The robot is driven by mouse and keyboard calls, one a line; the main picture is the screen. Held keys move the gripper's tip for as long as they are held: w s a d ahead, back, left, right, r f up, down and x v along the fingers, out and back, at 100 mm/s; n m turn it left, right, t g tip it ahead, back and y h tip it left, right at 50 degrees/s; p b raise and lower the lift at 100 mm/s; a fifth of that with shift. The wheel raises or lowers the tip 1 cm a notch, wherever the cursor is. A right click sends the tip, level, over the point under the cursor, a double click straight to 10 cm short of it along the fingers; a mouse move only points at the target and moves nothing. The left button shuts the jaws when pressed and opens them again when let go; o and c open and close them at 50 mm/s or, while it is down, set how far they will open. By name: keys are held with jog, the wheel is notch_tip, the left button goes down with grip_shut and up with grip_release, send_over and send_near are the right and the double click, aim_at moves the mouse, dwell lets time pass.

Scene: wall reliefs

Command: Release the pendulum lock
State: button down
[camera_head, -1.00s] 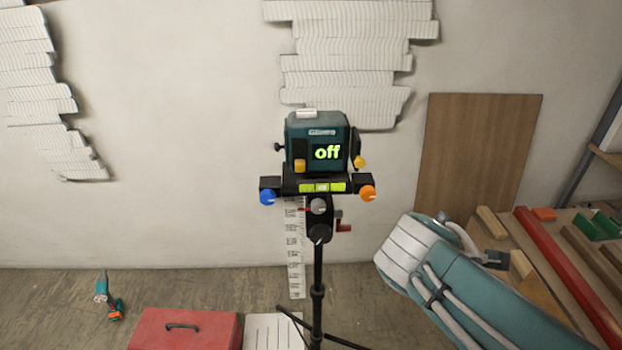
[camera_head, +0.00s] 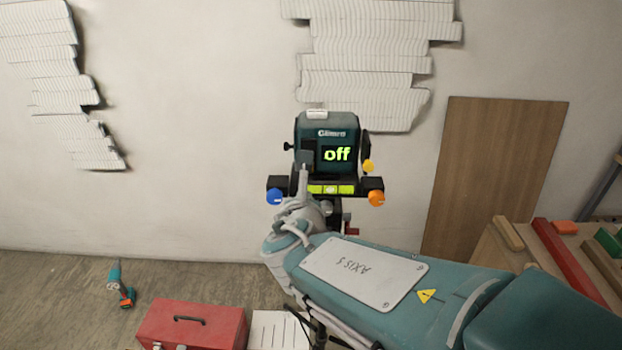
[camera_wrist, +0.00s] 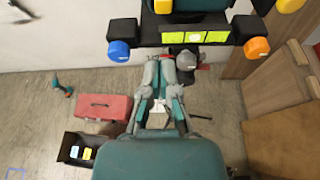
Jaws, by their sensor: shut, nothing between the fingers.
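The teal laser level (camera_head: 327,130) sits on its tripod mount, its screen reading "off". It is cut off at the top of the wrist view, where the base bar (camera_wrist: 190,32) shows. A yellow tab (camera_wrist: 163,6), perhaps the pendulum lock, shows at the top of the wrist view above the bar's left part; in the head view my gripper covers its place. My gripper (camera_head: 305,158) is shut and empty, its tips in front of the level's lower left face. In the wrist view the fingers (camera_wrist: 160,58) point up under the bar. I cannot tell whether they touch the tab.
A blue knob (camera_head: 275,196) and an orange knob (camera_head: 376,198) stand at the bar's ends. A yellow knob (camera_head: 368,166) is on the level's right. A red toolbox (camera_head: 192,325) and a drill (camera_head: 121,284) are on the floor. Wood pieces (camera_head: 560,250) lie at right.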

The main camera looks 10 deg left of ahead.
jog(key=shift+d, duration=0.1)
jog(key=x, duration=1)
jog(key=shift+d, duration=0.1)
notch_tip(320, 180, up, 4)
jog(key=shift+r, duration=0.1)
dwell(0.4)
